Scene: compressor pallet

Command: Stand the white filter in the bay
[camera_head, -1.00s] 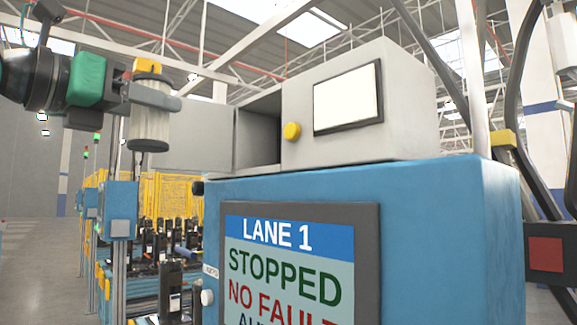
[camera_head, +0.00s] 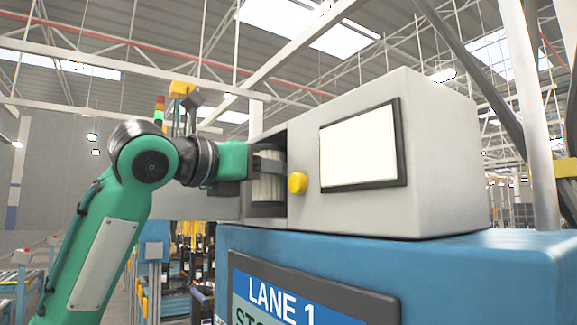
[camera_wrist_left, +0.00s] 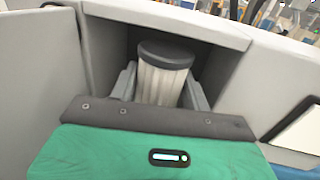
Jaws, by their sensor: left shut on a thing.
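The white filter (camera_wrist_left: 162,82) is a pleated cylinder with a dark grey cap. My left gripper (camera_wrist_left: 160,92) is shut on it, one finger on each side. In the head view the filter (camera_head: 268,187) stands about upright in the mouth of the bay, with the left gripper (camera_head: 268,166) around it. The bay (camera_wrist_left: 118,42) is the dark recess in the grey compressor housing (camera_head: 440,150). Whether the filter's base touches the bay floor is hidden by my wrist. The right gripper is not in view.
A yellow knob (camera_head: 297,183) and a white screen panel (camera_head: 360,148) are on the housing just right of the bay. The housing sits on a blue cabinet (camera_head: 480,265) with a lane display (camera_head: 290,300). A grey door (camera_wrist_left: 40,65) stands open left of the bay.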

